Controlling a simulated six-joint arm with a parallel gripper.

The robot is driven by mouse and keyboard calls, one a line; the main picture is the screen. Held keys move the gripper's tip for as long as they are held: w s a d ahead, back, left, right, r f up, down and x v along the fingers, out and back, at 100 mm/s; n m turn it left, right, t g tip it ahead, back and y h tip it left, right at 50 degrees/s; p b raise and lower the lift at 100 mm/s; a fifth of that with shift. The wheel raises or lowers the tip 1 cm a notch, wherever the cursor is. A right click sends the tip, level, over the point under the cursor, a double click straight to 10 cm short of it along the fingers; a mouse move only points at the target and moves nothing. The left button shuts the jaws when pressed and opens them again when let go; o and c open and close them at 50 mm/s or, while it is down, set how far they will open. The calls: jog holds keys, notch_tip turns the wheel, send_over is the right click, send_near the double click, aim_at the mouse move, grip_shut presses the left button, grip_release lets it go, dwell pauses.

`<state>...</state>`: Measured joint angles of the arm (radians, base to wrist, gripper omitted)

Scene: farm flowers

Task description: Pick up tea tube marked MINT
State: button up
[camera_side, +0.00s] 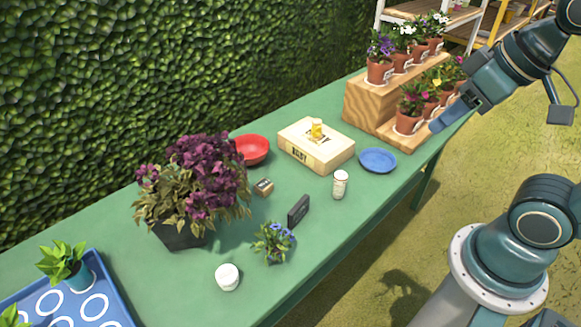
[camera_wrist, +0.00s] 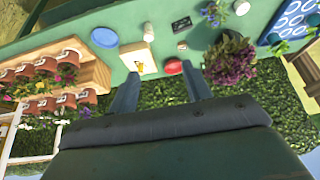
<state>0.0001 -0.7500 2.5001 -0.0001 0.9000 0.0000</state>
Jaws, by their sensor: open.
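A small upright white tube (camera_side: 340,184) stands on the green table in front of the pale box; its label is too small to read, so I cannot tell whether it says MINT. It also shows in the wrist view (camera_wrist: 148,28). A short round white container (camera_side: 227,277) stands nearer the front, its marking unreadable. A small yellow item (camera_side: 316,129) sits on top of the pale box (camera_side: 322,160). My gripper (camera_side: 437,126) is open and empty, high at the right near the flower stand, apart from these things. Its two fingers show in the wrist view (camera_wrist: 161,72).
A red bowl (camera_side: 252,149), a blue plate (camera_side: 378,160), a small brown box (camera_side: 264,187) and a dark sign (camera_side: 298,210) stand around the table. A large purple plant (camera_side: 195,185), a blue-flowered plant (camera_side: 272,242), a blue tray (camera_side: 115,306) and a stepped wooden flower stand (camera_side: 365,107) are obstacles.

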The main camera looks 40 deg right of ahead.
jog(key=shift+o, duration=1.2)
jog(key=shift+w, duration=0.1)
jog(key=w+d+f+m+g, duration=0.1)
jog(key=w+f+m+g, duration=0.2)
jog(key=w, duration=0.4)
jog(key=w+d+f+m, duration=0.1)
jog(key=w+f+m, duration=0.3)
jog(key=w, duration=0.3)
jog(key=w+d+f+m+g, duration=0.1)
jog(key=w+f+m, duration=0.1)
jog(key=f, duration=0.3)
jog(key=w+d+f+m, duration=0.1)
jog(key=w+f+m, duration=0.1)
jog(key=f, duration=0.3)
jog(key=w+d+f+m+g, duration=0.1)
jog(key=w+f+m, duration=0.1)
jog(key=w+f, duration=0.2)
jog(key=shift+d+f+g, duration=0.1)
jog(key=shift+f+g, duration=0.2)
jog(key=shift+f, duration=0.6)
